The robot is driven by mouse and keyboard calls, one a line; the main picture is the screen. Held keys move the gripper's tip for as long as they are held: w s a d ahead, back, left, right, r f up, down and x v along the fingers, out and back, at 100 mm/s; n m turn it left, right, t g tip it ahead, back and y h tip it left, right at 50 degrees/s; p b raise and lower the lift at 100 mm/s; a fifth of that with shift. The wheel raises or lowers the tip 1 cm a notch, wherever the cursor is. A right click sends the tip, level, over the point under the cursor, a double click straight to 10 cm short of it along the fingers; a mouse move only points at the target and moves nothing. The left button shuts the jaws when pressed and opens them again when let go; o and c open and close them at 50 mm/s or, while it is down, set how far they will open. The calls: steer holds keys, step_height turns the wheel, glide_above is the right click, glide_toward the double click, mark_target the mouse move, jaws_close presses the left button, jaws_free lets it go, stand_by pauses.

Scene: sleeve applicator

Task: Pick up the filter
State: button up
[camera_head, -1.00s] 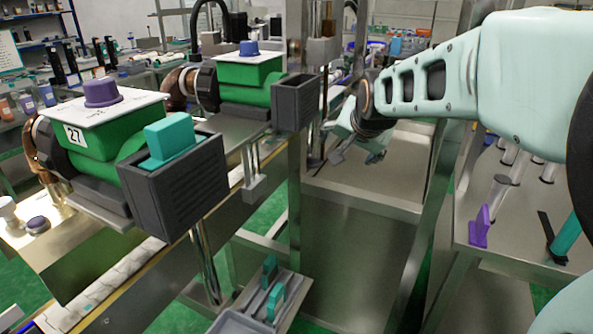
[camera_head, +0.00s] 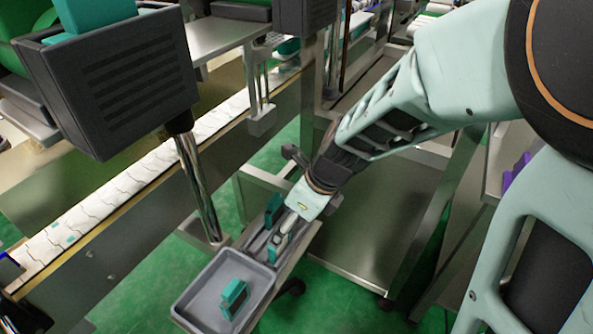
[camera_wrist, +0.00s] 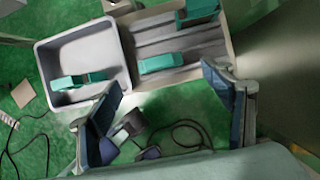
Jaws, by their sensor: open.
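Several teal filters with dark parts are in view; I cannot tell which one the task means. One filter (camera_head: 233,297) lies in the grey tray (camera_head: 188,300) and shows in the wrist view (camera_wrist: 78,80). Another filter (camera_head: 277,246) stands in the slotted holder beside the tray; the wrist view shows it (camera_wrist: 160,63) between and beyond my fingertips. A third filter (camera_head: 273,210) is farther along the holder, also at the top of the wrist view (camera_wrist: 198,11). My gripper (camera_wrist: 162,80) is open and empty above the holder, pointing down; it is partly visible in the head view (camera_head: 290,228).
A conveyor (camera_head: 130,170) runs along the left, with a dark grey box-shaped machine part (camera_head: 115,85) overhanging it. A metal post (camera_head: 198,190) stands close left of the holder. A metal frame stands to the right. Cables lie on the green floor.

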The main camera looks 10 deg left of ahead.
steer(key=b+x, duration=0.4)
steer(key=x, duration=0.4)
steer(key=shift+f, duration=0.3)
steer(key=shift+r, duration=0.1)
steer(key=c, duration=1.3)
